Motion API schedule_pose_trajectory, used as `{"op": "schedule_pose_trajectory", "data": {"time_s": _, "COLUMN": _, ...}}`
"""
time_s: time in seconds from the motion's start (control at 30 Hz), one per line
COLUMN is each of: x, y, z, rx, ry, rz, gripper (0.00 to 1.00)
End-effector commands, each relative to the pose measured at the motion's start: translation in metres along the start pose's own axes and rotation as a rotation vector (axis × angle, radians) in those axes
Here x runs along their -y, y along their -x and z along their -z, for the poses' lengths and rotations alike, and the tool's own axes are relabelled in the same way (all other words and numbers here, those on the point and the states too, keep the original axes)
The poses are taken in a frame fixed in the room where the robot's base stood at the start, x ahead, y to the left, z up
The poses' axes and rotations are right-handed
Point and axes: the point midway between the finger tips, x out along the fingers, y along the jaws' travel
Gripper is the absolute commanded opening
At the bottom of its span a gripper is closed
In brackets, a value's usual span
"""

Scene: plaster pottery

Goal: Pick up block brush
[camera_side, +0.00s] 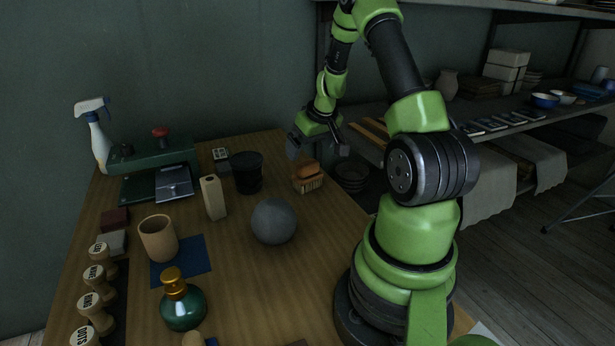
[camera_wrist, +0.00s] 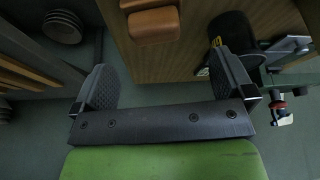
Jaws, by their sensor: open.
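The block brush (camera_side: 307,179) has an orange-brown wooden top and pale bristles below. It sits upright near the right edge of the wooden table in the side view, beside a black cup. My gripper (camera_side: 317,148) is above and slightly behind it, open and empty. In the wrist view the brush (camera_wrist: 153,25) shows at the top, partly cut off by the frame edge. There my gripper (camera_wrist: 165,88) shows two dark ridged fingers spread wide apart, with the brush beyond them and not touching.
The black cup (camera_side: 248,173) stands just left of the brush. A grey clay ball (camera_side: 273,221) and a tall beige block (camera_side: 213,198) are nearer the camera. A green press (camera_side: 155,160), spray bottle (camera_side: 95,135), tan cup (camera_side: 158,238) and green bottle (camera_side: 181,303) occupy the left.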

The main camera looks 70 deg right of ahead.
Motion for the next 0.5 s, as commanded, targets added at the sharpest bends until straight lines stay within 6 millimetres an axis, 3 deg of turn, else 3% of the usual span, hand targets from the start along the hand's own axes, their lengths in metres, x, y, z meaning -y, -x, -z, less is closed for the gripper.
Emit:
{"op": "schedule_pose_trajectory", "data": {"time_s": 0.1, "x": 0.001, "y": -0.018, "z": -0.001, "rx": 0.002, "ry": -0.001, "rz": 0.002, "gripper": 1.0}}
{"op": "schedule_pose_trajectory", "data": {"time_s": 0.37, "x": -0.001, "y": -0.036, "z": -0.002, "rx": 0.002, "ry": 0.0, "rz": 0.001, "gripper": 1.0}}
{"op": "schedule_pose_trajectory", "data": {"time_s": 0.5, "x": -0.004, "y": -0.055, "z": -0.005, "rx": 0.004, "ry": -0.002, "rz": 0.002, "gripper": 1.0}}
